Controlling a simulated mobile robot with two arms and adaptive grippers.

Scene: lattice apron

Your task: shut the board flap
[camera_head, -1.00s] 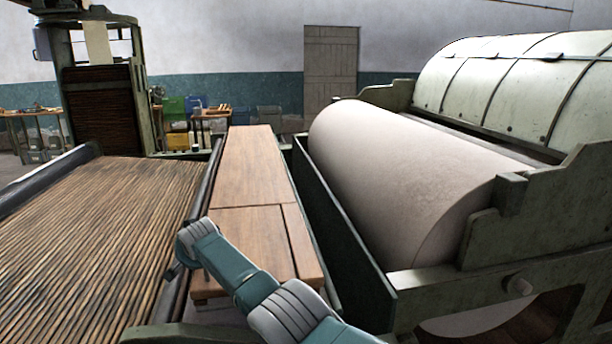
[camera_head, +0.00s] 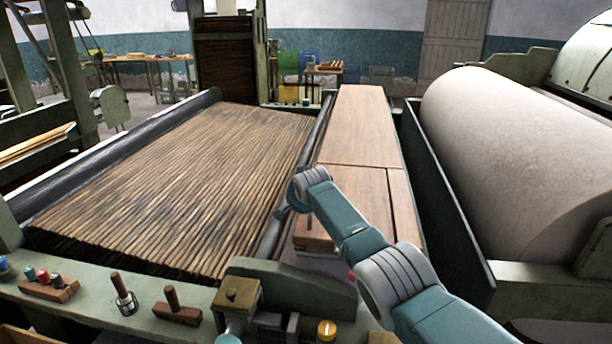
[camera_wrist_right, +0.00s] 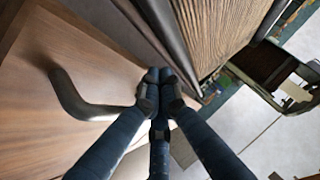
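The long brown wooden board (camera_head: 362,120) lies between the slatted bed and the big pale roller. Seams mark off a smaller panel, apparently the board flap (camera_head: 365,185), at its near end. I cannot tell its exact angle. In the right wrist view a wooden face (camera_wrist_right: 35,130) fills the left, with a dark bent handle (camera_wrist_right: 90,108) on it. My right gripper (camera_wrist_right: 158,82) has its dark blue fingers drawn together at the tips beside the handle. The handle's far end is hidden behind a finger. In the head view my right arm hides this gripper.
The slatted bed (camera_head: 190,175) lies left of the board, with a dark rail between. The pale roller (camera_head: 520,150) and a green trough wall (camera_head: 450,210) stand to the right. Small tools, including a wooden-handled one (camera_head: 176,306), sit on the near green ledge.

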